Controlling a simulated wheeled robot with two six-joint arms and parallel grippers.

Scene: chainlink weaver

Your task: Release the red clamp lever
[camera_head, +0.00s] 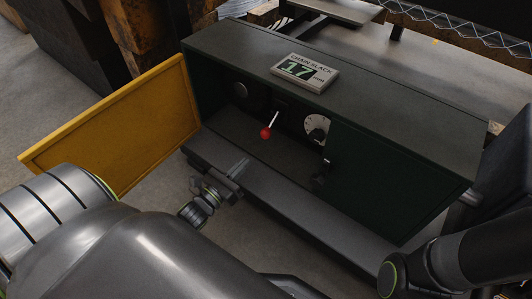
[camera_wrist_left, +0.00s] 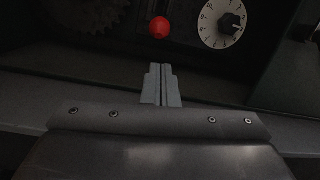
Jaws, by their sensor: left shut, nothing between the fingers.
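The clamp lever (camera_head: 269,125) has a thin metal rod and a red ball knob at its lower end. It sits inside the open bay of a dark green cabinet (camera_head: 345,98). The red knob also shows in the left wrist view (camera_wrist_left: 159,27), at the top, beyond the fingertips. My left gripper (camera_head: 238,168) is in front of the bay, below and left of the knob, and apart from it. Its fingers (camera_wrist_left: 161,84) are shut together with nothing between them. My right arm shows at the lower right, but its gripper is not visible.
A yellow door (camera_head: 118,128) stands open at the left. A white dial (camera_head: 316,128) with a black knob is right of the lever. A grey ledge (camera_head: 290,205) runs along the cabinet's front. A "CHAIN SLACK 17" display (camera_head: 304,72) lies on top.

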